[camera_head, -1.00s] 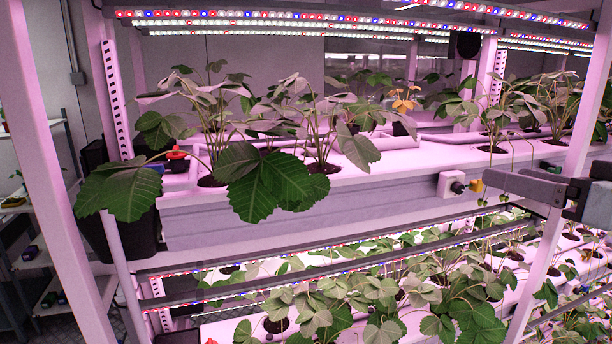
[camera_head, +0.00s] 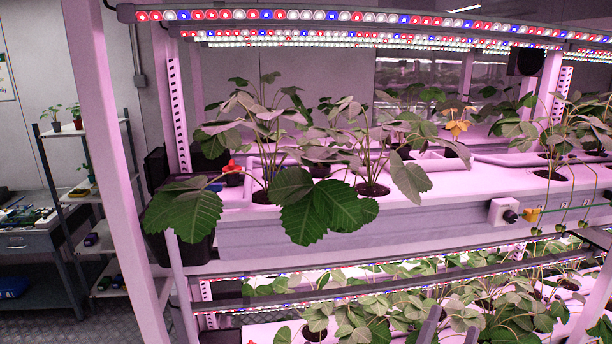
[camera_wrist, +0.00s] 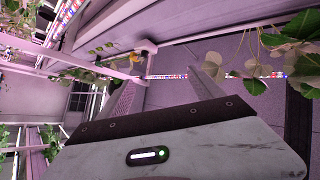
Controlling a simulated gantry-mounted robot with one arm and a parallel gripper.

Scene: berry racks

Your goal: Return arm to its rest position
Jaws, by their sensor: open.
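My gripper (camera_head: 453,326) shows at the bottom edge of the head view as two grey prongs standing apart, in front of the lower rack's leaves. It appears open, with nothing visible between the prongs. A dark piece of my arm (camera_head: 597,238) shows at the right edge. In the wrist view, a grey housing (camera_wrist: 215,150) with a small green light and a dark strip fills the lower part. The rest of the arm is out of view.
The upper rack tray (camera_head: 340,228) holds strawberry plants (camera_head: 325,205) whose leaves overhang its front. Light bars (camera_head: 350,16) run above. A pink post (camera_head: 112,150) stands at left. A shelf (camera_head: 88,195) and workbench (camera_head: 35,240) stand beyond open floor (camera_head: 100,328).

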